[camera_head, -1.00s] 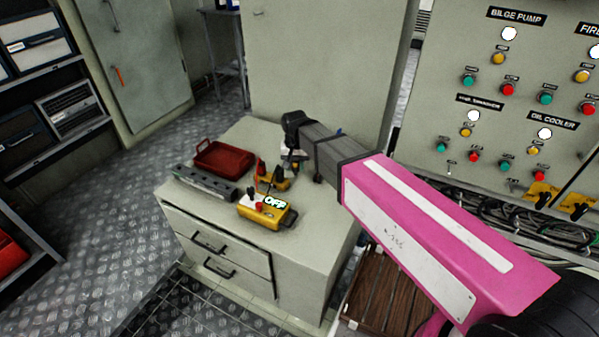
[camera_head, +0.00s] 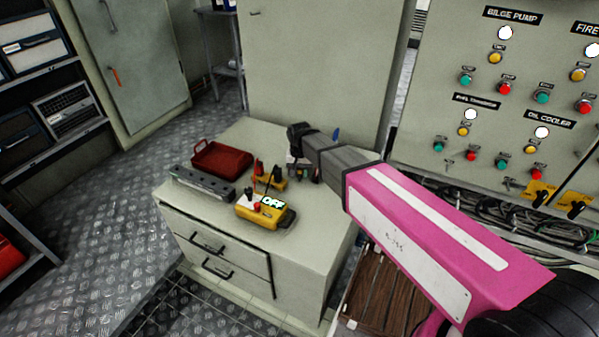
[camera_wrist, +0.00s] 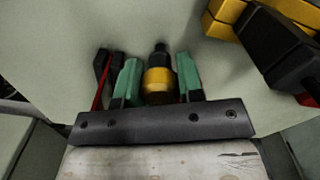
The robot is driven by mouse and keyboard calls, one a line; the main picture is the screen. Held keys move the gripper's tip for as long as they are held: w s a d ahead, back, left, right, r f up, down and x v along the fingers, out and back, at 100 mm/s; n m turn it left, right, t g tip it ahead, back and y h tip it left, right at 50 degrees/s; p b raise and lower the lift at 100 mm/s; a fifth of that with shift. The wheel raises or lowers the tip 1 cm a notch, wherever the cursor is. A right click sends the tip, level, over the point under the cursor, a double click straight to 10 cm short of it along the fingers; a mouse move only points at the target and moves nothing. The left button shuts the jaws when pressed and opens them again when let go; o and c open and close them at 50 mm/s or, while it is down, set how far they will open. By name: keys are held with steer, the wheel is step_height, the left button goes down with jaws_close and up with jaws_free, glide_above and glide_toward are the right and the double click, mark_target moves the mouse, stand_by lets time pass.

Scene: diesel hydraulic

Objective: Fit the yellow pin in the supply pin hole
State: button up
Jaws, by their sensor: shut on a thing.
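My gripper (camera_wrist: 160,84) is shut on the yellow pin (camera_wrist: 158,86), which sits between the green fingers. The pin has a yellow body and a black tip that points away from the wrist. In the head view my gripper (camera_head: 304,170) is low over the right side of the grey cabinet top (camera_head: 318,210), and the pin cannot be made out there. A yellow device with an OFF display (camera_head: 262,214) stands left of and in front of my gripper. I cannot make out the supply pin hole in either view.
A second yellow item (camera_head: 272,183) with dark upright parts is close left of my gripper. A red tray (camera_head: 222,158) and a long grey block (camera_head: 200,185) lie further left. A panel with buttons and lamps (camera_head: 500,110) stands at the right.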

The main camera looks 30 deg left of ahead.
steer(key=shift+f, duration=0.1)
steer(key=o, duration=1)
steer(key=shift+c, duration=0.2)
